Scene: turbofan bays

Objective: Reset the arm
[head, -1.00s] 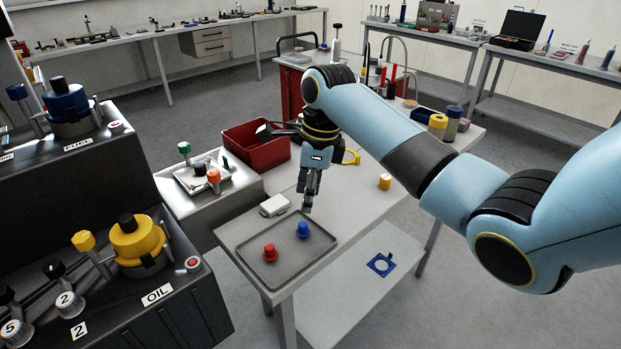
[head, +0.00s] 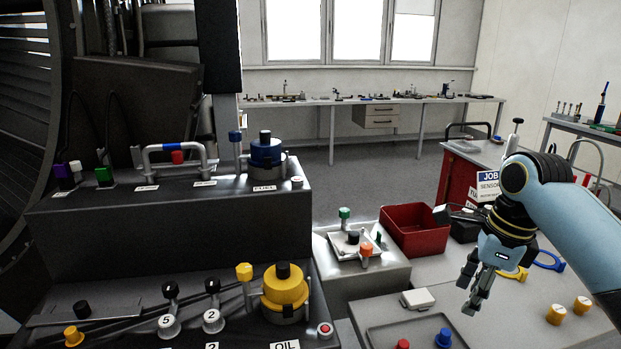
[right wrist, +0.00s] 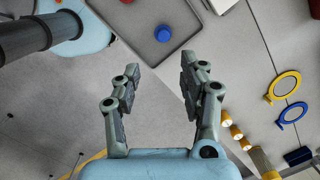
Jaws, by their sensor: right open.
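My right arm (head: 572,215) comes in from the right in the head view. My right gripper (head: 473,296) hangs over the grey table with its fingers pointing down. In the right wrist view the gripper (right wrist: 160,70) has its two fingers apart with nothing between them. A blue knob (right wrist: 163,34) on a grey tray (right wrist: 132,42) lies beyond the fingertips there. In the head view the blue knob (head: 443,338) and a red knob (head: 403,344) are at the bottom edge, on the tray (head: 376,337). My left gripper is not in view.
A red bin (head: 415,240) and a white case (head: 417,299) stand left of the gripper. Yellow caps (head: 556,314) are on the table to the right. Dark engine bays (head: 170,230) with a blue fuel cap and a yellow oil cap (head: 284,293) fill the left.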

